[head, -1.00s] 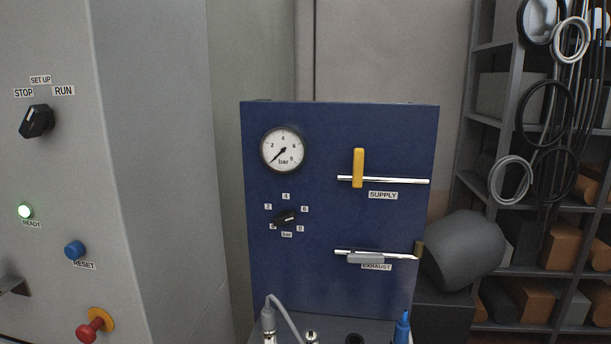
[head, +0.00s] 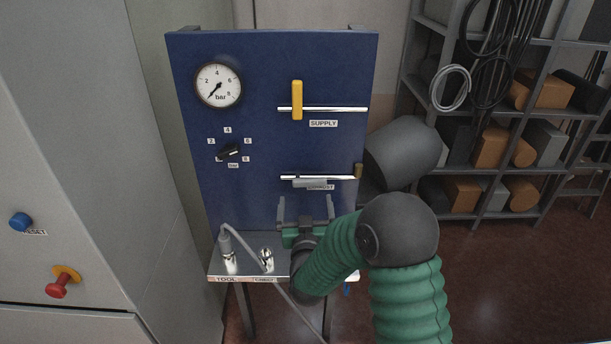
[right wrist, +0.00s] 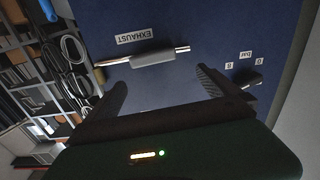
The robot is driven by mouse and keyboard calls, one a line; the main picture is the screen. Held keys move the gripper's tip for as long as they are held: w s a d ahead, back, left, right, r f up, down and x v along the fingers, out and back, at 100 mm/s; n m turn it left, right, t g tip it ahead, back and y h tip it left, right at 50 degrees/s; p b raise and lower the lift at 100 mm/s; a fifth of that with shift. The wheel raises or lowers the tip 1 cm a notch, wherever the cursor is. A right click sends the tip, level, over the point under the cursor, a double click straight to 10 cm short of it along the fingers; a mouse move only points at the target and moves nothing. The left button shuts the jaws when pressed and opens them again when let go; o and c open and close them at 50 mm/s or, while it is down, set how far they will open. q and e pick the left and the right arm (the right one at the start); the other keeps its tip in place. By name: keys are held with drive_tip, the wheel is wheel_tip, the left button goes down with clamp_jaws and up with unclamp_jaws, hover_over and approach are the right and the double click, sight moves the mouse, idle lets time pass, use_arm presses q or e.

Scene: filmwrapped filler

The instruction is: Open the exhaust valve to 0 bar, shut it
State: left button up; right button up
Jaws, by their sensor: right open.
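The exhaust valve's grey handle (head: 310,183) lies along its chrome pipe, low on the blue panel (head: 270,145), partly over the EXHAUST label. The pressure gauge (head: 218,85) sits at the panel's upper left, its needle pointing to the lower left, near the low end of the scale. My right gripper (head: 306,210) is open and empty just below the exhaust handle. In the right wrist view the handle (right wrist: 154,57) lies beyond and between the open fingers (right wrist: 158,84), apart from them. My left gripper is not in view.
The yellow supply handle (head: 297,100) stands upright across its pipe above. A black selector knob (head: 230,153) is at left. A narrow ledge (head: 250,278) below bears a grey hose connector (head: 226,245). A grey cabinet with a red knob (head: 57,290) stands left; shelves stand right.

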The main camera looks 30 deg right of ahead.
sight(308, 181)
drive_tip(key=x, duration=0.3)
drive_tip(key=d+p+x, duration=0.1)
drive_tip(key=x, duration=0.3)
drive_tip(key=s+d+p+x, duration=0.1)
drive_tip(key=x, duration=0.3)
drive_tip(key=shift+s+f, duration=0.15)
drive_tip(key=shift+f, duration=0.05)
drive_tip(key=shift+d, duration=0.1)
drive_tip(key=shift+w+a+r, duration=0.15)
drive_tip(key=shift+w+a, duration=0.3)
drive_tip(key=shift+a, duration=0.2)
drive_tip(key=shift+c, duration=0.9)
drive_tip(key=shift+s+d, duration=0.15)
drive_tip(key=shift+d, duration=0.2)
drive_tip(key=c, duration=0.7)
drive_tip(key=shift+a, duration=0.1)
drive_tip(key=c, duration=0.9)
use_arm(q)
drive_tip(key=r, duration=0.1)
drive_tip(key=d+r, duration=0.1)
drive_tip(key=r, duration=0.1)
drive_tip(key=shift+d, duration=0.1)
